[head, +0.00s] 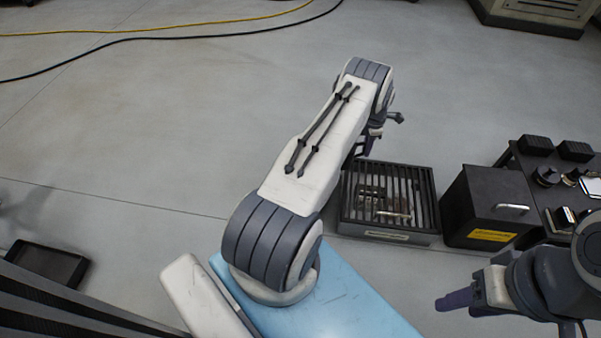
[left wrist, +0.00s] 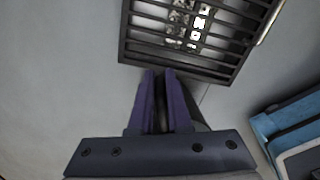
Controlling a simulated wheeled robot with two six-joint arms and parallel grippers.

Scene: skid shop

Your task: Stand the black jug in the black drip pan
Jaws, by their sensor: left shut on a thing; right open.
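The black drip pan (head: 48,265) lies on the floor at the lower left of the head view, shallow and empty-looking. My left gripper (head: 368,148) is partly hidden by its own arm, beside the slatted crate and far right of the pan. In the left wrist view its purple fingers (left wrist: 166,88) are shut on a dark thing (left wrist: 159,105), which looks to be the black jug. Most of it is hidden, so its tilt cannot be told. My right gripper (head: 456,299) is open at the lower right, holding nothing that shows.
A dark slatted crate (head: 388,238) stands right of my left gripper. A black box (head: 470,225) with a yellow label and a black table (head: 510,160) with knobs stand further right. Yellow (head: 210,24) and black (head: 150,38) cables cross the back floor. The left floor is mostly clear.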

